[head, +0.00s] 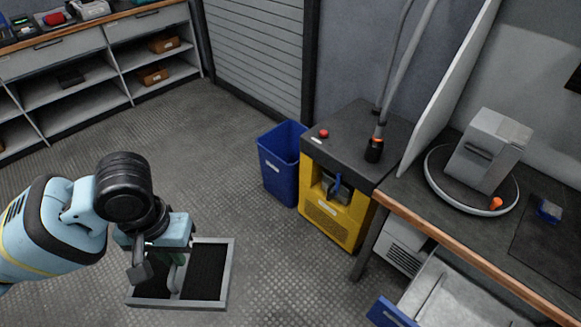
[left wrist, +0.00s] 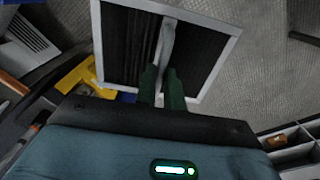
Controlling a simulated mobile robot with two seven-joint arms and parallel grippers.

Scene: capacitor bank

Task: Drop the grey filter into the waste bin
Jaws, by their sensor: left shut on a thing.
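The grey filter (head: 206,272) is a flat square panel with a light frame and dark pleats. In the head view it hangs level below my left gripper (head: 176,272), over the floor. In the left wrist view the filter (left wrist: 118,40) fills the top middle, and my left gripper's green fingers (left wrist: 163,85) are shut on the strap across its middle. The blue waste bin (head: 281,162) stands on the floor to the right of and beyond the filter, apart from it. My right gripper is not in view.
A yellow and black machine (head: 340,190) stands right beside the bin. A workbench (head: 480,255) with a grey box on a round plate runs along the right. Shelves (head: 90,75) stand at the back left. The floor (head: 225,155) between the filter and bin is clear.

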